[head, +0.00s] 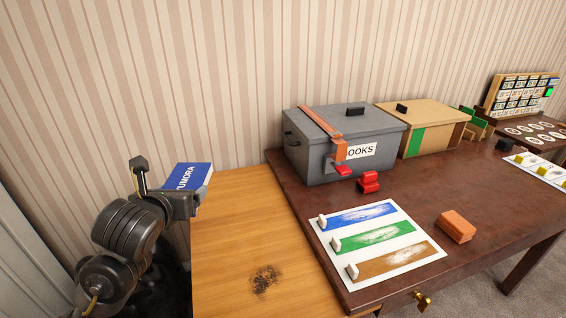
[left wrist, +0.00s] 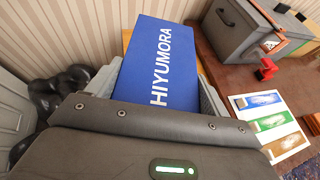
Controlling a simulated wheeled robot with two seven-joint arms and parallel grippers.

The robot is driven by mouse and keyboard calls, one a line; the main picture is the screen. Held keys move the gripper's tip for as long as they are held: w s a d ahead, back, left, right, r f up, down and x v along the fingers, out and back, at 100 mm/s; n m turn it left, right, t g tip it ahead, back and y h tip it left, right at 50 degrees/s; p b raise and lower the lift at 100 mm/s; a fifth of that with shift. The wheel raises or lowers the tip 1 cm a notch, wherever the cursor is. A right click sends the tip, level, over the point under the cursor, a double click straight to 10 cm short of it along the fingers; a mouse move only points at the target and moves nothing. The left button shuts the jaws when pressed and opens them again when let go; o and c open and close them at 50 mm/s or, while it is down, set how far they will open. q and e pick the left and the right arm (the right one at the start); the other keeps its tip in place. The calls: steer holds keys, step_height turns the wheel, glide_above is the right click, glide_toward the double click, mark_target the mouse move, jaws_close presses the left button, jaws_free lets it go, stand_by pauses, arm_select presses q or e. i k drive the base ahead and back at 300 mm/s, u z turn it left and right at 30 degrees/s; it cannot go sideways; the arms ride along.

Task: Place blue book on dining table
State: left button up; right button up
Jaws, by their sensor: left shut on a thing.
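The blue book (head: 190,176) has white lettering and is held at the left end of the light wooden table (head: 235,225), near the wall. It also fills the middle of the left wrist view (left wrist: 160,65), where "HIYUMORA" reads on its cover. My left gripper (head: 193,203) is shut on the book. I cannot tell whether the book touches the tabletop. A dark brown table (head: 400,190) adjoins the light one on the right. I cannot tell which is the dining table. My right gripper is not in view.
On the dark table stand a grey lidded box (head: 310,155) labelled "OOKS", partly covered, a tan box (head: 450,125), a red object (head: 369,182), a colour-striped sheet (head: 400,268) and an orange block (head: 456,226). The light tabletop is clear except for a dark scorch-like mark (head: 265,280).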

mark_target(476, 186)
steer(key=k, duration=0.35)
steer(key=z, duration=1.85)
